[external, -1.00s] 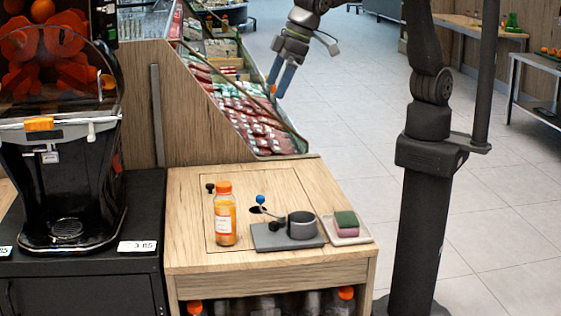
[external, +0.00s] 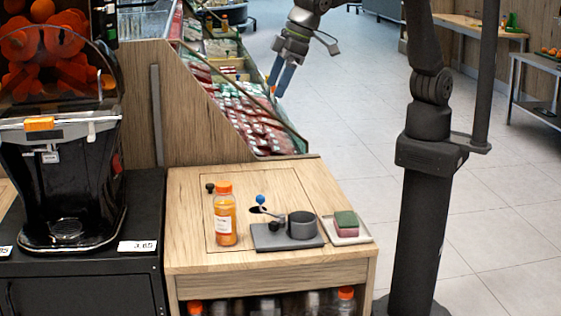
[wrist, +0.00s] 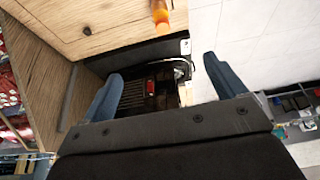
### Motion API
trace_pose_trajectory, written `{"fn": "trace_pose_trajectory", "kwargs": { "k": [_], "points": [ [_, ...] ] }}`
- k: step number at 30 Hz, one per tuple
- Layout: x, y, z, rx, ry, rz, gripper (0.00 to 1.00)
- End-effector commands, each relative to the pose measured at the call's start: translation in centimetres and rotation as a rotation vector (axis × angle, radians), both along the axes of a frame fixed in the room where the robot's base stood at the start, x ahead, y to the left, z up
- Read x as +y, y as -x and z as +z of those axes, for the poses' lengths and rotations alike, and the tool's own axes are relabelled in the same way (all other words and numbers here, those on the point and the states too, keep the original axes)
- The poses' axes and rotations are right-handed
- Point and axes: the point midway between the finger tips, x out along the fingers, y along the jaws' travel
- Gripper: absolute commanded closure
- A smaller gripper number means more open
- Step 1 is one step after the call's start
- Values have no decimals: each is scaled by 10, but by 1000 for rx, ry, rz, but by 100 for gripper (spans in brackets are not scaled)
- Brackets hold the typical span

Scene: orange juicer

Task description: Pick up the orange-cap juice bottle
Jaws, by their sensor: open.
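The orange-cap juice bottle (external: 225,214) stands upright on the wooden counter (external: 190,180), left of a grey pad. In the wrist view an orange bottle (wrist: 160,14) shows at the top edge, partly cut off. My gripper (external: 279,80) is raised over the far end of the sloped display, well above and behind the bottle. Its two blue fingers also show in the wrist view (wrist: 160,85), spread apart with nothing between them.
A juicer (external: 65,190) stands left. Bottles (external: 345,294) fill the shelf below.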

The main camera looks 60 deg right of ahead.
Motion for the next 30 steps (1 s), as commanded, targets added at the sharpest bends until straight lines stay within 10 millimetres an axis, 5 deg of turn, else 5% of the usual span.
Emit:
{"fn": "trace_pose_trajectory", "kwargs": {
  "k": [14, 30],
  "points": [
    [12, -8, -6, 7, 33, 26, 24],
    [96, -88, -84, 148, 317, 438, 24]
  ]
}}
